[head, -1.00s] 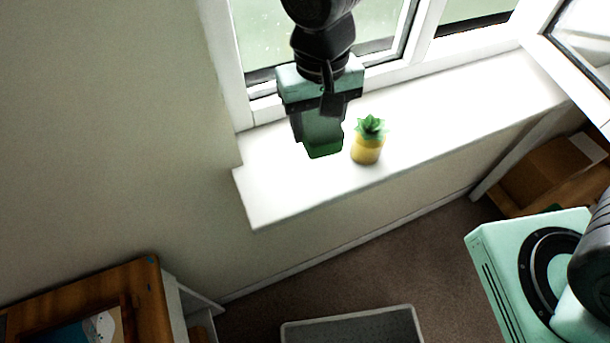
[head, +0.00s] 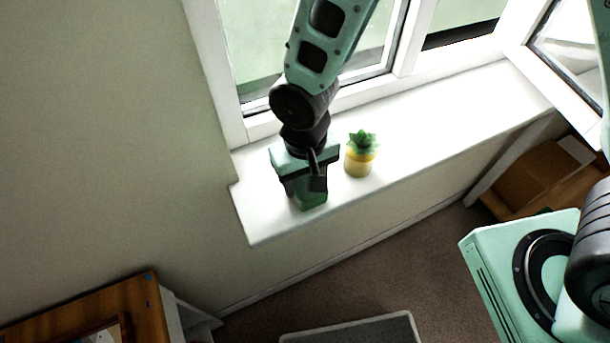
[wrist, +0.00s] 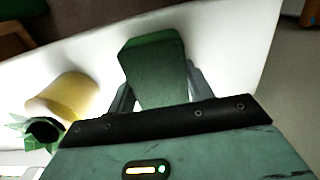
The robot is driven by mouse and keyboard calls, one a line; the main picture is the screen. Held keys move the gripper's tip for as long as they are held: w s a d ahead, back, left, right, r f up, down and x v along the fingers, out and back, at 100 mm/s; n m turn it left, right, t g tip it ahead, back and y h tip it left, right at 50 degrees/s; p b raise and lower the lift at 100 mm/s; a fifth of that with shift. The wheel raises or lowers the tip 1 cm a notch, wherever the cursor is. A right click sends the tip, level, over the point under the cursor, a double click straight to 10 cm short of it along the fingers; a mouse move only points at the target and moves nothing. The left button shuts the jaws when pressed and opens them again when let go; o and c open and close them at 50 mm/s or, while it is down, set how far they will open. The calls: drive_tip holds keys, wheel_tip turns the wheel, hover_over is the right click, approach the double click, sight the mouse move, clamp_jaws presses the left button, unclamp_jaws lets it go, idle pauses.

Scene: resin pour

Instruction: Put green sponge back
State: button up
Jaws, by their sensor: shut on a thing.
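The green sponge (head: 312,198) is a dark green block between the fingers of my gripper (head: 303,194). My gripper is shut on it, over the left end of the white windowsill (head: 425,133). In the wrist view the sponge (wrist: 155,68) sticks out past the fingertips, with the sill's white surface behind it. The sponge is low, close to the sill; I cannot tell whether it touches. The fingers hide part of it.
A yellow pot with a green plant (head: 360,158) stands on the sill just right of my gripper. Window frames rise behind the sill. A wooden cabinet (head: 95,300) is at lower left, and a grey bin (head: 350,328) is on the floor. The sill's right side is clear.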

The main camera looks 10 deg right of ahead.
sight(305, 178)
drive_tip(key=shift+f, duration=0.2)
drive_tip(key=o, duration=1.1)
drive_tip(key=shift+r, duration=0.1)
wheel_tip(305, 178, up, 12)
drive_tip(key=b, duration=0.3)
drive_tip(key=s+d+r+n, duration=0.2)
drive_tip(key=s+d+n, duration=0.2)
drive_tip(key=s+d, duration=0.4)
drive_tip(key=s, duration=0.3)
drive_tip(key=shift+r+n+y, duration=0.3)
drive_tip(key=shift+r, duration=0.1)
drive_tip(key=shift+s, duration=0.1)
